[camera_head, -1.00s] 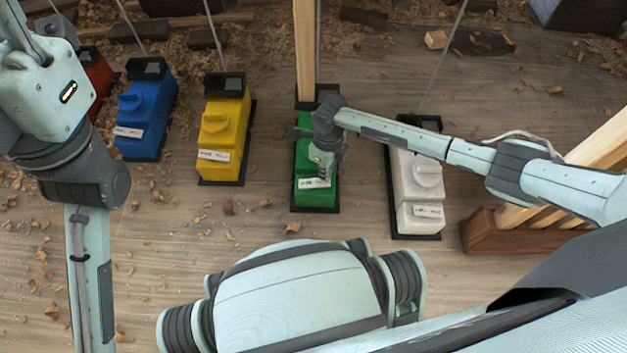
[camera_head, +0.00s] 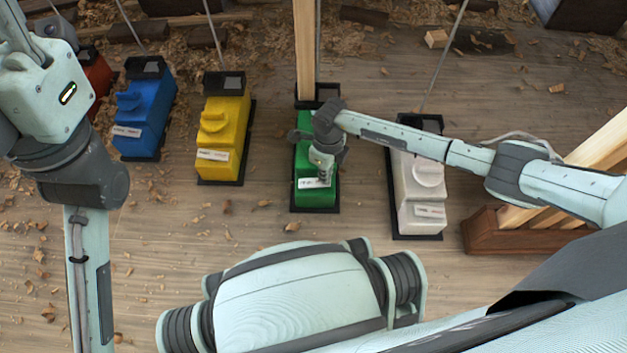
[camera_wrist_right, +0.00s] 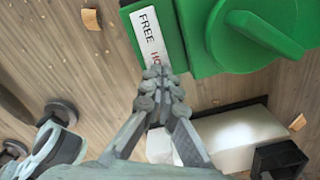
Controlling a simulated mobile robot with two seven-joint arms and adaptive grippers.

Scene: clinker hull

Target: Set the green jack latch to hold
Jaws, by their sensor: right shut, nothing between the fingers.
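The green jack (camera_head: 317,195) stands in the head view, in the row between the yellow and white jacks. My right gripper (camera_head: 322,180) is over its near end, by the white label. In the right wrist view, the gripper (camera_wrist_right: 160,80) is shut and empty, with its fingertips over the label (camera_wrist_right: 148,35). The label reads "FREE" and then red letters, partly covered by the fingertips. The green latch knob (camera_wrist_right: 262,32) with its raised grip bar is right of the fingertips, apart from them in the picture. My right arm hides the knob in the head view. My left gripper is out of view.
The yellow jack (camera_head: 222,140) and blue jack (camera_head: 145,115) stand to the left, with a red one (camera_head: 97,75) beyond. The white jack (camera_head: 420,180) stands close on the right, under my right forearm. A wooden post (camera_head: 304,45) rises behind the green jack. Wood chips litter the floor.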

